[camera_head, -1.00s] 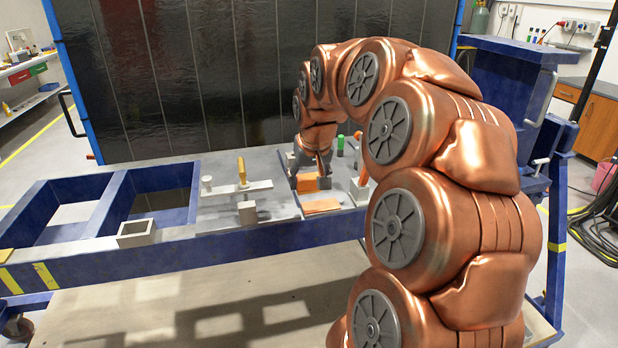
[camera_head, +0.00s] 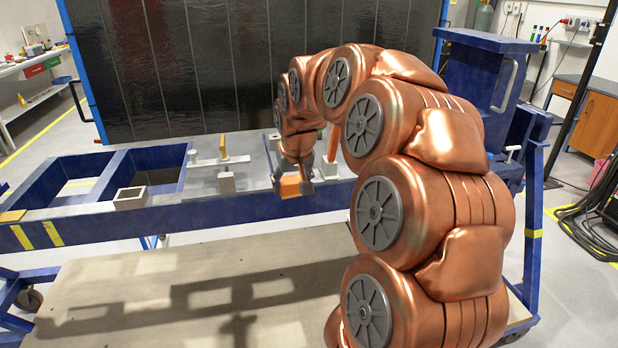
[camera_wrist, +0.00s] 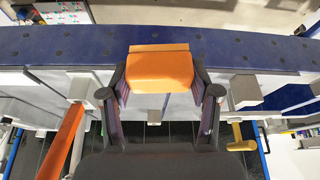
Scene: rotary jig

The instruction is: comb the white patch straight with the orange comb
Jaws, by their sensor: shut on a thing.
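My gripper (camera_wrist: 160,95) is shut on an orange block-shaped piece, which I take as the orange comb (camera_wrist: 160,70). One finger is at each side of it. In the head view the comb (camera_head: 290,187) is in my gripper (camera_head: 294,180), over the front part of the bench. Its teeth do not show, and I cannot tell whether it touches anything below. I cannot make out the white patch for sure; a pale strip shows below the comb in the wrist view, partly covered by it.
A tilted orange bar (camera_wrist: 62,140) stands close to the gripper. A grey block with a yellow upright piece (camera_head: 223,147) stands to the left in the head view. The blue front beam (camera_wrist: 230,48) runs close by. A hollow grey box (camera_head: 131,197) is farther left.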

